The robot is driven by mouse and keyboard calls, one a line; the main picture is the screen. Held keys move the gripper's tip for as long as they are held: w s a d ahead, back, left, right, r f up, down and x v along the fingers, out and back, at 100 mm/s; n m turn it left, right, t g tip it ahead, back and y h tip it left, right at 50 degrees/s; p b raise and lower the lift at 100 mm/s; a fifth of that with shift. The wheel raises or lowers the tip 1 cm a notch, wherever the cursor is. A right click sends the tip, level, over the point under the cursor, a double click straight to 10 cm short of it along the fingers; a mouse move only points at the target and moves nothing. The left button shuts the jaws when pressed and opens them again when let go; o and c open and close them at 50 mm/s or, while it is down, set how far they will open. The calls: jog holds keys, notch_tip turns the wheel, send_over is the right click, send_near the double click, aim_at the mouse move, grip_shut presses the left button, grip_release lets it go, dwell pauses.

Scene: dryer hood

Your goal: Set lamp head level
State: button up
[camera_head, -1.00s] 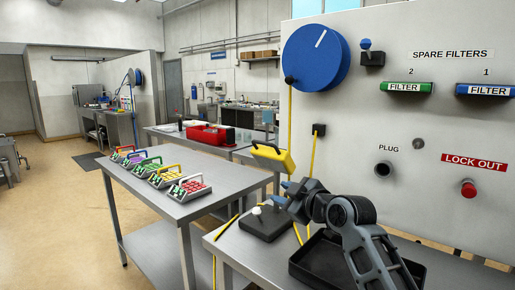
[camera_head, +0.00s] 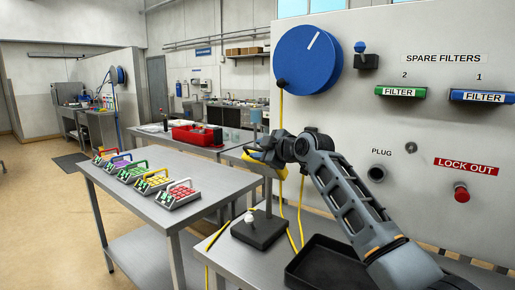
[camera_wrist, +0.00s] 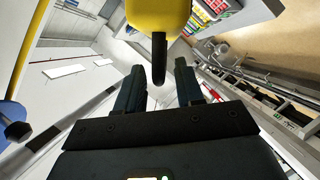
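The yellow lamp head (camera_head: 268,169) sits atop a thin post on a dark base (camera_head: 259,231) at the bench's left end. In the head view my gripper (camera_head: 257,150) overlaps the lamp head and hides much of it, so its exact tilt is hard to tell. In the wrist view the yellow lamp head (camera_wrist: 157,14) is at the top. A black handle (camera_wrist: 159,58) extends from it toward my gripper (camera_wrist: 158,70). The two fingers are open, one on each side of the handle, with gaps visible on both sides.
A black tray (camera_head: 325,265) lies on the bench right of the lamp base, below my arm. A yellow cord (camera_head: 281,120) hangs from the blue reel (camera_head: 308,58) behind the lamp. A white knob (camera_head: 248,216) stands on the base. Colored cases (camera_head: 150,180) sit on the left table.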

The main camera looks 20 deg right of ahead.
jog(key=shift+w+a+f, duration=0.2)
jog(key=shift+w+a, duration=0.05)
jog(key=shift+w, duration=0.4)
grip_shut()
